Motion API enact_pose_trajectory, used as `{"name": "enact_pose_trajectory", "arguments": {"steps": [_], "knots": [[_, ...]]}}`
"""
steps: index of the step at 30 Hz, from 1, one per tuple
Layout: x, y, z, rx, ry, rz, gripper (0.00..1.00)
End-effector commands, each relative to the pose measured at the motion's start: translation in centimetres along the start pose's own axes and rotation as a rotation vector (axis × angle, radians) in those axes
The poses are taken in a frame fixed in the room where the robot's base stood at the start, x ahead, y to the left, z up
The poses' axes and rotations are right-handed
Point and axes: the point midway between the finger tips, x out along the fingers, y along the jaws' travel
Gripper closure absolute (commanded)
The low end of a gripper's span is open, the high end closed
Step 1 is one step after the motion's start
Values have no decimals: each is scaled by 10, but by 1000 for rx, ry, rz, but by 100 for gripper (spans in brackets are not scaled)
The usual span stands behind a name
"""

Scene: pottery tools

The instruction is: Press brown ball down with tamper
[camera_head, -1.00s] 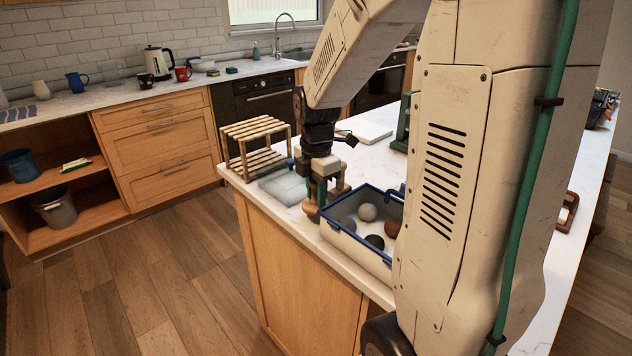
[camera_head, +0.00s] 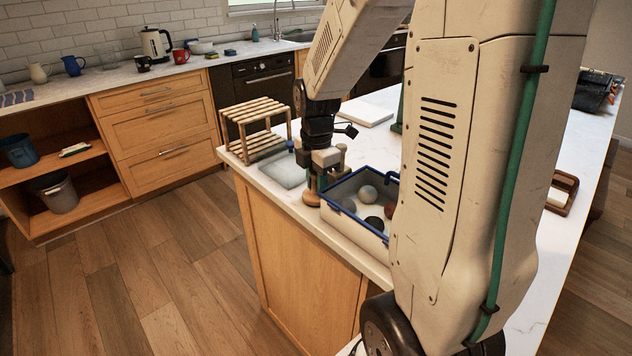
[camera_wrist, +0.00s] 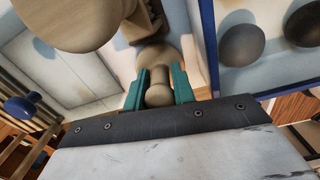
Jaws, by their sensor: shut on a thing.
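My gripper (camera_wrist: 158,92), with green fingers, is shut on a light wooden handle (camera_wrist: 158,72), apparently the tamper's. In the head view my gripper (camera_head: 325,181) is low over the counter, between the grey slab and the box. A round orange-brown wooden piece (camera_head: 311,198) shows just below it, beside the box; I cannot tell whether it is the held tool's foot. The brown ball (camera_head: 389,211) lies at the right inside the blue-rimmed box, mostly hidden by my arm.
The blue-rimmed white box (camera_head: 352,227) also holds a pale ball (camera_head: 368,193), a grey ball (camera_head: 348,205) and a black ball (camera_head: 374,223). A grey slab (camera_head: 284,172) and a slatted wooden rack (camera_head: 254,125) stand left. A large wooden form (camera_wrist: 75,20) is close to the wrist camera.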

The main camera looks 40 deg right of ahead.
Motion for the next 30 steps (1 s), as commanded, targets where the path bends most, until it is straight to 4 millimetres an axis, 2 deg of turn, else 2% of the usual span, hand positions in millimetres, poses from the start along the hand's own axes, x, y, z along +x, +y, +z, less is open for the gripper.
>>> {"name": "enact_pose_trajectory", "arguments": {"steps": [9,10,12,22,26,30], "knots": [[5,0,0,0,0,0,100],[5,0,0,0,0,1,66],[4,0,0,0,0,0,49],[1,0,0,0,0,1,49],[-16,1,0,0,-1,4,49],[-41,1,0,0,-1,5,49]]}}
